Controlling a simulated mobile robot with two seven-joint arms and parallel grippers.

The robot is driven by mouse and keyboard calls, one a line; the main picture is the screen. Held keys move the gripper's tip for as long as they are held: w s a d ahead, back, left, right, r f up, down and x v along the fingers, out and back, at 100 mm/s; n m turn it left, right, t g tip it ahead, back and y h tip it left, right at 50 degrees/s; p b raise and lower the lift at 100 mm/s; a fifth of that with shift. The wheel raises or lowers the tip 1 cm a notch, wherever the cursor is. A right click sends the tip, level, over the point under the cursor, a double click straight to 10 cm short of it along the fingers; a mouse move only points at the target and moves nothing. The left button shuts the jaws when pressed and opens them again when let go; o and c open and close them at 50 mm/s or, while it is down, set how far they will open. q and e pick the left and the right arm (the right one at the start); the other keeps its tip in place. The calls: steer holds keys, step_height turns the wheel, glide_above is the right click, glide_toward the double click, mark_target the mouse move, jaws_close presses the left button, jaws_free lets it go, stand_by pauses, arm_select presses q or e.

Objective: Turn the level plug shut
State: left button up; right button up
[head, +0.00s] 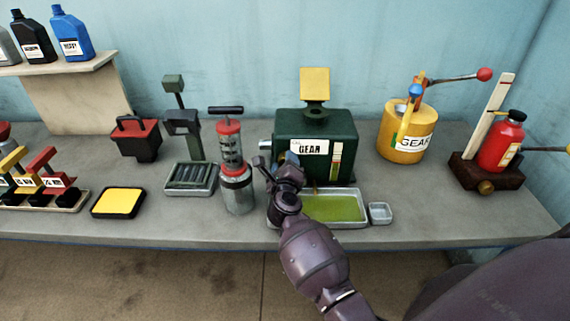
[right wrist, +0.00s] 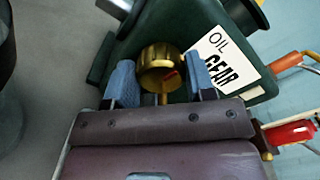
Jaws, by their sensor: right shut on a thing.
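The dark green gearbox labelled OIL GEAR (head: 345,122) stands on the bench, its yellow flap (head: 315,83) raised on top. In the right wrist view, a round brass plug (right wrist: 158,62) with a small red mark sits on the green housing (right wrist: 150,27), beside the white label. My right gripper (head: 274,172) is at the gearbox's lower front left. In the right wrist view, its two blue-grey fingers (right wrist: 161,82) are on either side of the brass plug, shut on it. In the head view my gripper hides the plug. My left gripper is out of view.
A metal tray of yellow-green oil (head: 335,208) lies in front of the gearbox, with a small empty dish (head: 380,213) to its right. A red-topped pump (head: 236,185) stands close left of my gripper. A yellow GEAR can (head: 405,133) stands at the right.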

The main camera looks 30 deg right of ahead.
steer(key=shift+n+p, duration=0.7)
steer(key=shift+p, duration=0.1)
steer(key=o, duration=0.9)
steer(key=shift+o, duration=0.2)
steer(key=v, duration=1.1)
steer(key=shift+f, duration=0.1)
